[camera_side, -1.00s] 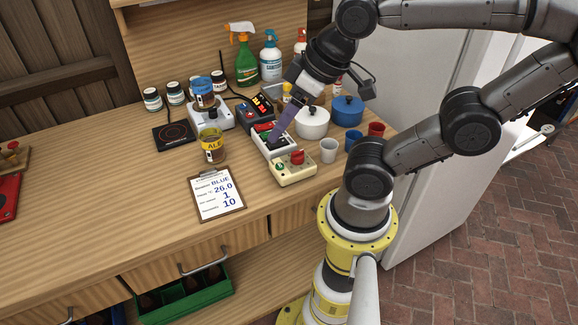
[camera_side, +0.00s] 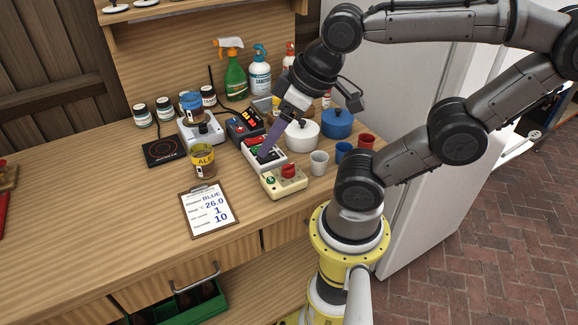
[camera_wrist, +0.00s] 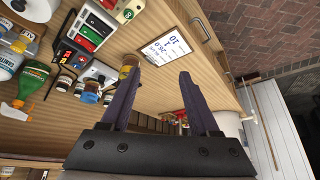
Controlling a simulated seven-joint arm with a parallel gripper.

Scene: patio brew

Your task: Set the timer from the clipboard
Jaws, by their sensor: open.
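The clipboard (camera_side: 192,236) lies on the bench front; its sheet reads BLUE, 26.0, 1 and 10, with small labels hard to read. It also shows in the wrist view (camera_wrist: 171,41). No device is clearly labelled as the timer. A white box with coloured panels (camera_side: 279,164) and a cream box with a red knob and green button (camera_side: 290,186) stand right of the clipboard. My gripper (camera_side: 263,157) is open, its purple fingers over the white box and hiding part of it; contact cannot be told. In the wrist view my gripper (camera_wrist: 156,80) has nothing between its fingers.
A dark box with a red display (camera_side: 243,127) stands behind the white box. The bench left of the clipboard (camera_side: 90,215) is clear.

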